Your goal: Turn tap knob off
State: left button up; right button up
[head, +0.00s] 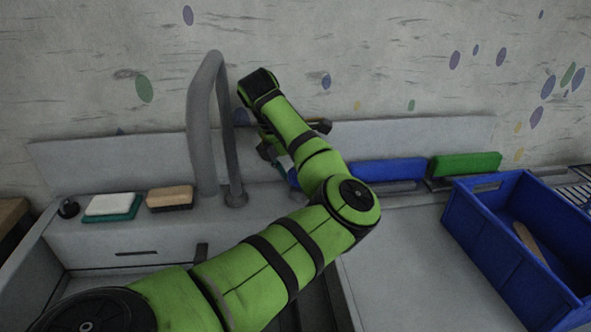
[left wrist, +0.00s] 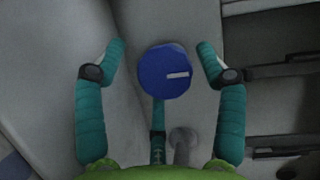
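The tap knob (left wrist: 163,77) is a round blue disc with a white line pointing right in the left wrist view. My left gripper (left wrist: 162,48) is open, with one teal finger on each side of the knob and a visible gap on both sides. A third teal finger lies below the knob, partly behind it. In the head view, a small blue piece (head: 293,177), apparently the knob, shows beside my green left arm, which hides most of the gripper. The grey tap spout (head: 200,130) curves up left of the arm. My right gripper is not in view.
A white-and-green sponge (head: 112,205) and a tan sponge (head: 170,197) lie left of the tap. A blue block (head: 385,170) and a green block (head: 466,164) lie along the back right. A blue crate (head: 490,250) stands on the right counter.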

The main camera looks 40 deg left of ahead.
pick_arm(q)
jog(key=shift+d+f, duration=0.1)
jog(key=shift+s, duration=0.1)
notch_tip(320, 180, up, 10)
dwell(0.6)
dwell(0.4)
